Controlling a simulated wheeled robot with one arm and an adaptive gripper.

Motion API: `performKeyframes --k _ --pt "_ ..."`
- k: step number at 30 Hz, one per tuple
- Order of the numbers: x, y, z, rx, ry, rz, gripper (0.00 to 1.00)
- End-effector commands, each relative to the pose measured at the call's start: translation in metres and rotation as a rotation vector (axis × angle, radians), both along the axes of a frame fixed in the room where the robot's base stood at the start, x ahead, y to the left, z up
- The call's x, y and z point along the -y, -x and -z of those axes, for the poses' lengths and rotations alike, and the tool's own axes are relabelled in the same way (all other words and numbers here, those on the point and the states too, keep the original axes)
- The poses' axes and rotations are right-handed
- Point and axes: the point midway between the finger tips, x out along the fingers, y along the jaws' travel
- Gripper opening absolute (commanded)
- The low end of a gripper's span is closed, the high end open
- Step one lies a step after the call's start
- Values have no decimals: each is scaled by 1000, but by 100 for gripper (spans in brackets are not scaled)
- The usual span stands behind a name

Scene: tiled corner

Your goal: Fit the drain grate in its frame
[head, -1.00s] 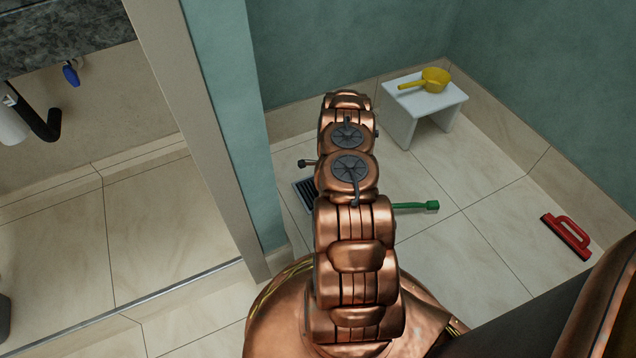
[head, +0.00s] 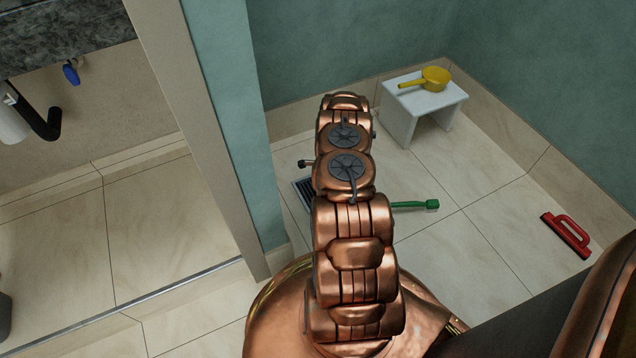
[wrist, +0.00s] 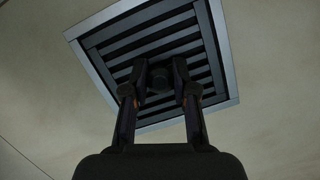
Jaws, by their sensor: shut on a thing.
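The drain grate (wrist: 124,45), with dark parallel slats, shows in the wrist view inside the light grey square frame (wrist: 225,55) in the floor. My gripper (wrist: 160,73) is over the middle of the grate, its two fingers shut on a dark round knob there. The fingers and wrist hide part of the grate and the near side of the frame. Whether the grate sits flush or slightly raised I cannot tell. In the head view only the left part of the dark slats (head: 304,191) shows beside my arm; my gripper is hidden there.
A white stool (head: 398,117) with a yellow scoop (head: 425,80) stands in the back corner. A green-handled tool (head: 415,205) lies right of my arm. A red-handled float (head: 567,235) lies at the right. A wall end (head: 225,110) stands at the left.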

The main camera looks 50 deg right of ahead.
Motion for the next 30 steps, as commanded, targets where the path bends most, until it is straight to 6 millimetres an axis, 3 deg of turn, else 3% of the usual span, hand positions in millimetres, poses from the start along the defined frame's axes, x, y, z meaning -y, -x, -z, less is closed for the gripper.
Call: performKeyframes --k 9,10,17,24,30 --pt "0 0 0 0 0 0 0" --pt "0 0 0 0 0 0 30" --pt "0 0 0 0 0 0 54" --pt "0 0 0 0 0 0 56" --pt "0 0 0 0 0 0 77"
